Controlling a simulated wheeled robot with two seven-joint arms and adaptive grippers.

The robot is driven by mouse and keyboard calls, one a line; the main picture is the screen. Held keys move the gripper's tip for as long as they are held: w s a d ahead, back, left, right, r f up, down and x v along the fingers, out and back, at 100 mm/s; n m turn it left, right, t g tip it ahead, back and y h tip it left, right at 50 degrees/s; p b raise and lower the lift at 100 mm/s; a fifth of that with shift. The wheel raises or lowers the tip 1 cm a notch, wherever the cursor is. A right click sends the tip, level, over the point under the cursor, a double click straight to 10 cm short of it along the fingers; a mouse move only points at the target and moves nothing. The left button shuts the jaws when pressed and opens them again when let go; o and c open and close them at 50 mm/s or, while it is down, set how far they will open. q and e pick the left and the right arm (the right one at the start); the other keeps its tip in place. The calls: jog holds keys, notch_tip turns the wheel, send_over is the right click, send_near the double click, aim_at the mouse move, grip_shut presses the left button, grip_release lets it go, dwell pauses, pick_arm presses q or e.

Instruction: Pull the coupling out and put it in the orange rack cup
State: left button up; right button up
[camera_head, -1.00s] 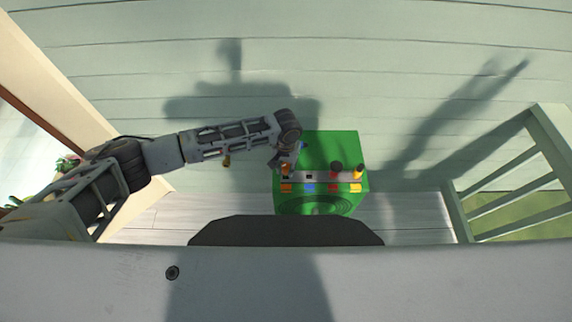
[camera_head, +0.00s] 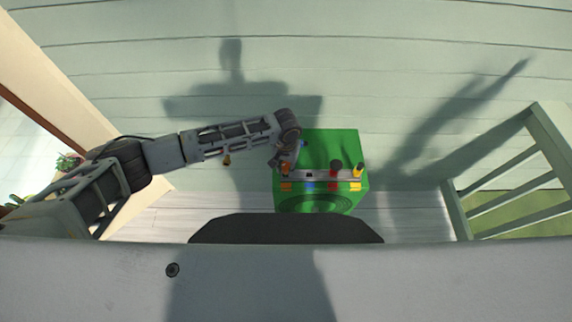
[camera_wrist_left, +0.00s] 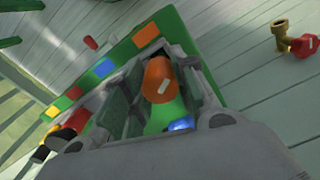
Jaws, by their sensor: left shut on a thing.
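My left gripper (camera_head: 287,164) is at the strip's left end, by the orange label (camera_head: 286,187). My right gripper is out of view.
A red piece (camera_head: 335,167) and a yellow piece (camera_head: 358,170) stand on the strip to the right. A brass valve (camera_wrist_left: 281,36) with a red handle (camera_wrist_left: 305,46) is at upper right in the wrist view. A slatted railing (camera_head: 515,190) is at right.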

aim_at(286, 164)
pick_arm(q)
jog(key=shift+p, duration=0.3)
jog(key=shift+p, duration=0.5)
dwell(0.9)
jog(key=shift+p, duration=0.45)
dwell(0.8)
jog(key=shift+f+b, duration=0.35)
jog(key=shift+f, duration=1.15)
dwell(0.9)
jog(key=o, duration=1.1)
jog(key=shift+r, duration=0.1)
jog(key=shift+r, duration=5.9)
